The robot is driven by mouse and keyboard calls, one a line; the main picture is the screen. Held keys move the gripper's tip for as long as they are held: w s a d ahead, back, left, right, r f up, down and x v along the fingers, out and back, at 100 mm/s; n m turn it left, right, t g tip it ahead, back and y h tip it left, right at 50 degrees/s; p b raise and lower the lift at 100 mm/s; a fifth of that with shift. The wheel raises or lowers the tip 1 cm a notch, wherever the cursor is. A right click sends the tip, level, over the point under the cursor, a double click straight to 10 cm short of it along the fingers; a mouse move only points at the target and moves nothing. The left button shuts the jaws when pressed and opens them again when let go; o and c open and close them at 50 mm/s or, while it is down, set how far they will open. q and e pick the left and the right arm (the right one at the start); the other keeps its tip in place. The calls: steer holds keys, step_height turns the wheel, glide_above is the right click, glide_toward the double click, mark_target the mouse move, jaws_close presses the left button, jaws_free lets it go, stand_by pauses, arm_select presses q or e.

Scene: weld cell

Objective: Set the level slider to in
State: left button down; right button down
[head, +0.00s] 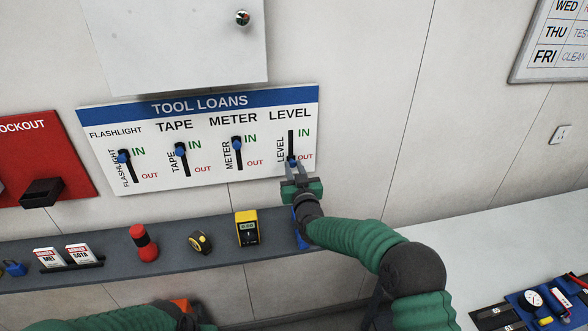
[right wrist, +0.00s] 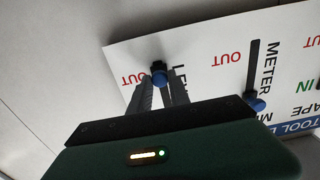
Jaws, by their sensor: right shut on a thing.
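The level slider (head: 291,161) is a blue knob in a dark vertical slot under LEVEL on the tool loans board (head: 222,184). The knob is at the slot's lower end, beside the red OUT label, with the green IN label higher up. My right gripper (head: 292,167) reaches up to it from below and is shut on the knob. In the right wrist view the blue knob (right wrist: 159,79) shows between the two fingertips, with the board appearing upside down. Part of my left arm shows at the lower left edge; its fingers are not visible.
The flashlight (head: 123,157), tape (head: 180,150) and meter (head: 237,144) sliders have their knobs near IN. Below, a grey shelf (head: 115,271) holds a red flashlight, a tape measure and a yellow meter (head: 247,228). A metal cabinet (head: 180,50) hangs above the board.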

steer(key=p, duration=0.2)
glide_toward(290, 133)
steer(key=w, duration=0.3)
steer(key=w+f, duration=0.1)
steer(key=shift+w+a, duration=0.4)
steer(key=shift+r, duration=0.65)
steer(key=c, duration=1.2)
jaws_free()
steer(key=shift+c, duration=0.2)
steer(key=shift+s, duration=0.1)
steer(key=shift+s+d+f+b, duration=0.1)
steer(key=shift+s+f+b, duration=0.2)
steer(key=shift+b, duration=0.1)
steer(key=s+d+b, duration=0.3)
steer(key=s+b, duration=0.2)
steer(key=s, duration=1)
steer(key=shift+s, duration=0.3)
